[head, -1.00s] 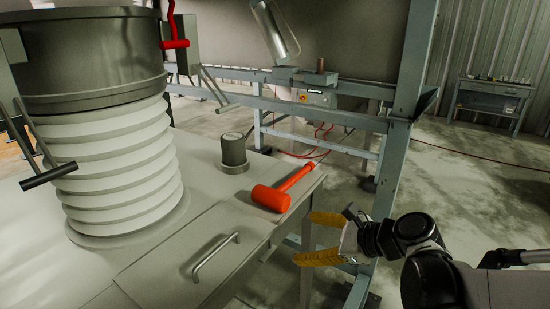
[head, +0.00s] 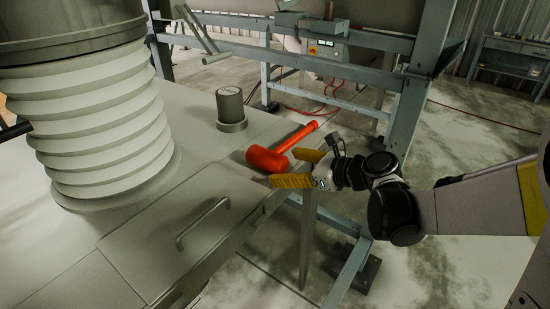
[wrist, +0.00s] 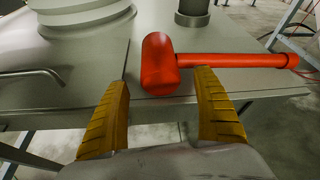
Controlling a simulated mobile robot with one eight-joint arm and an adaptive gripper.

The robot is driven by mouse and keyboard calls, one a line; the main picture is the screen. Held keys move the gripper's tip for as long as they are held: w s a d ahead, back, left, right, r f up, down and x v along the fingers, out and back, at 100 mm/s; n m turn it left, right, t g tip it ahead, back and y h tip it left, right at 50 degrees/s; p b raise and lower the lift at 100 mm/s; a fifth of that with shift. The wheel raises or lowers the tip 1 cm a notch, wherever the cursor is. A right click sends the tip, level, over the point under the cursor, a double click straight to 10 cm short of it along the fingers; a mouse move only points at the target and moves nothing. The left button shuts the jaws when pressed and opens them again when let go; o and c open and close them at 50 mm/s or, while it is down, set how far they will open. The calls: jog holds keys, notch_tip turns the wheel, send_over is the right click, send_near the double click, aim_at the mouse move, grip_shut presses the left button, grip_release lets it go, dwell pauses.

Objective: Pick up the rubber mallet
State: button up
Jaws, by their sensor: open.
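The red rubber mallet (head: 268,159) lies on its side on the grey cabinet top near the right edge, with its handle pointing away toward the back right. In the wrist view the mallet head (wrist: 158,65) is ahead, between the lines of the two fingers, and the handle runs to the right. My gripper (head: 300,168) is open and empty, with yellow ribbed fingers, at the cabinet's right edge just beside the mallet. It also shows in the wrist view (wrist: 162,105). I cannot tell whether a finger touches the mallet.
A grey capped cylinder (head: 231,108) stands on the cabinet top (head: 200,160) behind the mallet. A white ribbed bellows (head: 95,130) rises at left. A hatch handle (head: 203,222) sticks up in front. A blue-grey frame post (head: 412,105) stands behind my arm.

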jog(key=x, duration=0.2)
jog(key=shift+w+a+f, duration=0.2)
jog(key=shift+w+a, duration=0.05)
jog(key=shift+w, duration=0.05)
jog(key=shift+r, duration=0.1)
jog(key=c, duration=1.5)
